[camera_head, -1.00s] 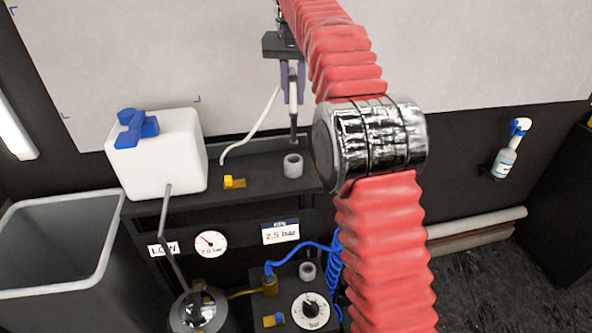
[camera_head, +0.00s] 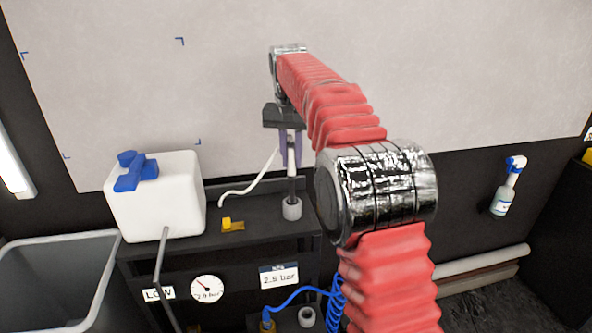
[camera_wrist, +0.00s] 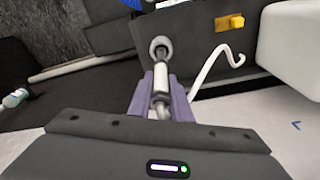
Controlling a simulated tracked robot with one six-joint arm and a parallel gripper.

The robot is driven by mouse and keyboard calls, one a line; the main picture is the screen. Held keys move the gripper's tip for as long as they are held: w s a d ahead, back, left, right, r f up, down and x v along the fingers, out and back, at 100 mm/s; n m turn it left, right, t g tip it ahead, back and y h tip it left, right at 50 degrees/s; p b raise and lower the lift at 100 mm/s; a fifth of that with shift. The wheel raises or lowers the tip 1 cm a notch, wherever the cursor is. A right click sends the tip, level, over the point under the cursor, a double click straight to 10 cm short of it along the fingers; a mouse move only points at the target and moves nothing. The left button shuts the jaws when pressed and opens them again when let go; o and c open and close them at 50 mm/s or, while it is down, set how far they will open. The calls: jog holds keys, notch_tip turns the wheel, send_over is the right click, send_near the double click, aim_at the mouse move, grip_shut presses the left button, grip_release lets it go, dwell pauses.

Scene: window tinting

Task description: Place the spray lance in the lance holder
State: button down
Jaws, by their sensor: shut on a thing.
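My gripper (camera_head: 291,158) has its purple fingers shut on the spray lance (camera_head: 292,178), a white body with a dark thin tube pointing down. The lance looks upright. The lance holder (camera_head: 292,210), a grey round cup, stands on the dark shelf right below. The tube's lower end meets the cup's mouth and looks to be inside it; how deep is hidden. In the wrist view, the lance (camera_wrist: 160,78) lines up with the holder's ring (camera_wrist: 159,44), and the gripper (camera_wrist: 161,95) is still clear of the ring. A white hose (camera_head: 248,182) runs from the lance.
A white tank (camera_head: 155,205) with a blue cap stands left on the shelf. A small yellow part (camera_head: 231,224) sits left of the holder. A grey bin (camera_head: 55,285) is at lower left, and a spray bottle (camera_head: 503,195) hangs on the right wall.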

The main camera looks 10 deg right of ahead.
aim_at(291, 142)
jog(key=shift+f, duration=2.05)
jog(key=c, duration=1.6)
grip_release()
jog(key=shift+f, duration=0.1)
jog(key=r, duration=0.4)
jog(key=s+r, duration=0.1)
jog(key=r, duration=0.6)
jog(key=shift+s+a+r, duration=0.15)
jog(key=shift+a+r, duration=0.15)
jog(key=shift+r, duration=0.3)
jog(key=shift+s, duration=0.1)
